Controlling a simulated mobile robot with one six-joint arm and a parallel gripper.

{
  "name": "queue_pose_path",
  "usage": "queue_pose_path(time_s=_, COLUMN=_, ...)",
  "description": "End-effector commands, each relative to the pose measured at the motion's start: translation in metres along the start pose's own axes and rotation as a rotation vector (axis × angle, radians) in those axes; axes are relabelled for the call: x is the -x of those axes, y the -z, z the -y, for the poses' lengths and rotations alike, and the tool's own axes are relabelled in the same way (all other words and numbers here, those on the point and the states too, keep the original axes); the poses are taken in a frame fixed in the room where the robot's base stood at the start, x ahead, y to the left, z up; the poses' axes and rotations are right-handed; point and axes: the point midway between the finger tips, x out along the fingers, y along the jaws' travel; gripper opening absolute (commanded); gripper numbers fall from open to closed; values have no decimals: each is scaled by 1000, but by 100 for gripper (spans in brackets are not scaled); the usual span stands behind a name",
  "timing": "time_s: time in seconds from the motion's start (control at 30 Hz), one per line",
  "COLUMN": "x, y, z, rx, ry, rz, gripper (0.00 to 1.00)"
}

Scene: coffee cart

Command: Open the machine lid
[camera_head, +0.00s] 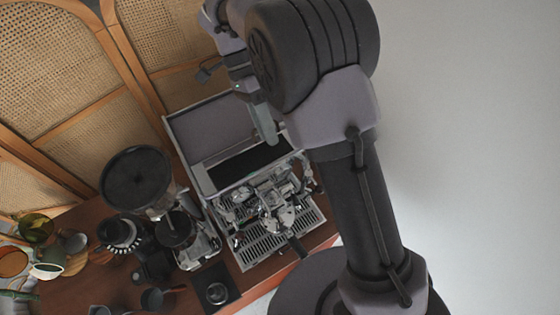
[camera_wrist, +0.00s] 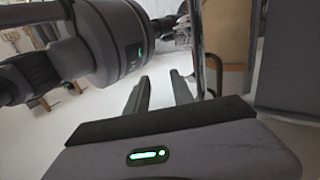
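The espresso machine (camera_head: 275,215) stands on the wooden counter in the head view. Its lid (camera_head: 208,128), a flat grey panel with a pale edge, stands raised at the back of the machine. A dark opening (camera_head: 250,165) shows on the top in front of it. My gripper (camera_head: 268,138) is at the right part of the lid, over the machine's top; I cannot tell whether it touches the lid. In the wrist view its two fingers (camera_wrist: 161,78) are apart with nothing between them. A chrome bar (camera_wrist: 212,72) runs close to the right finger.
A grinder with a dark round hopper (camera_head: 137,180) stands left of the machine. Cups (camera_head: 47,270) and a dark pitcher (camera_head: 152,299) are on the counter (camera_head: 75,295). A wood and cane screen (camera_head: 60,60) stands behind. Open pale floor (camera_head: 480,150) lies to the right.

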Motion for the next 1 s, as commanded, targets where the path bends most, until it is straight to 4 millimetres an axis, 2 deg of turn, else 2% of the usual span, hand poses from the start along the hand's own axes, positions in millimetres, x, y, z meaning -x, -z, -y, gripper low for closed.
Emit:
queue_pose_path(time_s=0.03, x=-10, y=-2, z=-8, rx=0, ry=1, rz=-1, gripper=29)
queue_pose_path(time_s=0.2, x=-29, y=-7, z=-43, rx=0, ry=1, rz=-1, gripper=29)
queue_pose_path(time_s=0.4, x=-41, y=-11, z=-66, rx=-1, ry=0, rz=0, gripper=29)
queue_pose_path(time_s=0.7, x=-42, y=-12, z=-70, rx=-1, ry=-1, rz=0, gripper=29)
queue_pose_path(time_s=0.8, x=-43, y=-10, z=-69, rx=5, ry=29, rz=1, gripper=11)
queue_pose_path(time_s=0.87, x=-45, y=-6, z=-67, rx=19, ry=111, rz=10, gripper=0)
queue_pose_path(time_s=1.0, x=-44, y=6, z=-58, rx=46, ry=485, rz=29, gripper=0)
